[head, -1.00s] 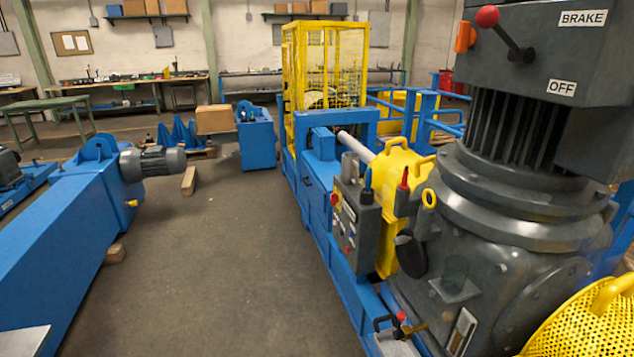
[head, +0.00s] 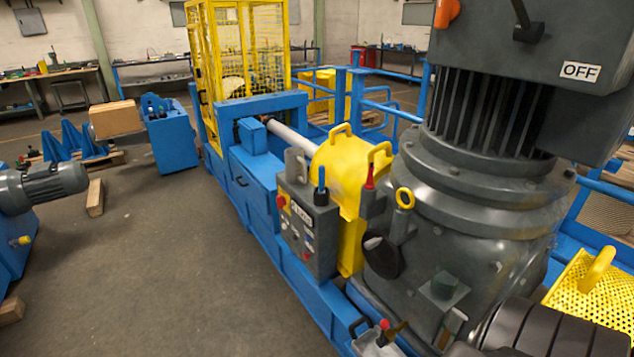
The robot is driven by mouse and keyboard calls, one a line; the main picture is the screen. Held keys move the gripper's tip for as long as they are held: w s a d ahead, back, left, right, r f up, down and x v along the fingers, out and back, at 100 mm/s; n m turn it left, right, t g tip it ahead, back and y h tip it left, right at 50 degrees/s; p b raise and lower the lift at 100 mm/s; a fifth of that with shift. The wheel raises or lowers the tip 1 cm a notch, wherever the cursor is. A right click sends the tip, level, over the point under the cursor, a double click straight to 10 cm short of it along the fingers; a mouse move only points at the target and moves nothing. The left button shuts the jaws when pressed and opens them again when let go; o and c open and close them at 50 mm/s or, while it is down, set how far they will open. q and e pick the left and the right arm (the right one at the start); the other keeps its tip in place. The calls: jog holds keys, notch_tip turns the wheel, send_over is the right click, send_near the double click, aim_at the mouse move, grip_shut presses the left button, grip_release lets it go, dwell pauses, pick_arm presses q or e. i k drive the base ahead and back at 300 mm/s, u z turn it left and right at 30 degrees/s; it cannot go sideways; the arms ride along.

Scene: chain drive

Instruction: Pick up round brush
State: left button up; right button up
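I cannot make out a round brush for certain in the head view. A small upright blue-topped item (head: 321,184) stands on top of the grey control box (head: 306,232), and a red-tipped item (head: 370,177) stands beside the yellow guard; both are too small to identify. Neither of my grippers is in view.
A large grey gear motor (head: 480,220) fills the right side. Left of it are a yellow guard (head: 338,160) with handles and a blue machine frame (head: 262,188). A yellow cage (head: 238,60) stands behind. A cardboard box (head: 115,119) sits left. The floor (head: 150,270) is open.

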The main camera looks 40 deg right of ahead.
aim_at(322, 169)
jog(key=z, duration=0.45)
jog(key=i, duration=0.7)
jog(key=z, duration=1)
jog(key=i, duration=0.35)
jog(key=z, duration=0.45)
